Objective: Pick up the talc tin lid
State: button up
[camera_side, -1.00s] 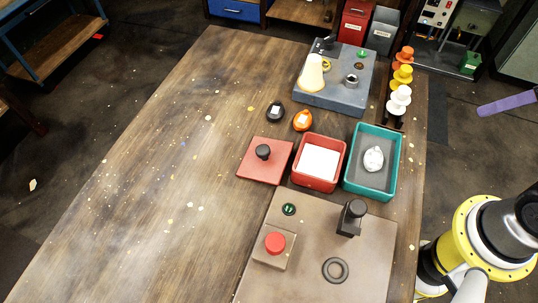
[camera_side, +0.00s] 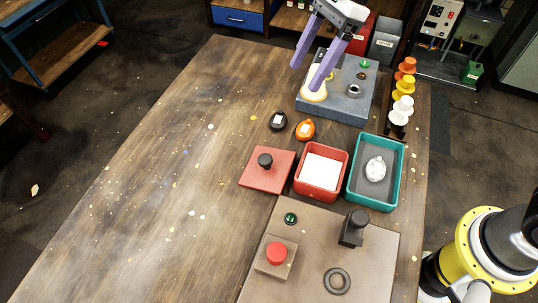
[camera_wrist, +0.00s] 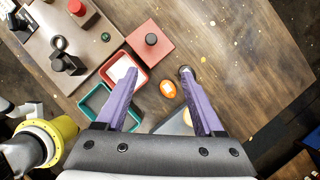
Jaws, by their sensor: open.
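The talc tin lid appears to be the flat red square lid (camera_side: 267,180) with a black round knob, lying flat on the table just left of the red tin (camera_side: 320,172) of white powder. The lid also shows in the wrist view (camera_wrist: 153,55), top centre, with the tin (camera_wrist: 113,68) beside it. My gripper (camera_side: 308,76) has two long purple fingers, spread apart and empty. In the side view it hangs over the grey block, well behind the lid. In the wrist view the lid lies beyond the fingertips (camera_wrist: 158,74).
A teal tray (camera_side: 398,172) holding a white lump stands right of the tin. A dark ball (camera_side: 278,121) and an orange ball (camera_side: 305,130) lie behind the lid. The grey block (camera_side: 345,108) carries a cream cone (camera_side: 314,92). The table's left side is clear.

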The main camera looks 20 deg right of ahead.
jog(key=g, duration=0.1)
send_over(266, 158)
jog(key=d, duration=0.3)
jog(key=shift+n+h, duration=0.3)
jog(key=f, duration=0.8)
jog(key=w+f, duration=0.1)
jog(key=f, duration=0.4)
jog(key=shift+a, duration=0.25)
jog(key=shift+x, duration=3.1)
jog(key=shift+s+a+r, duration=0.1)
grip_shut()
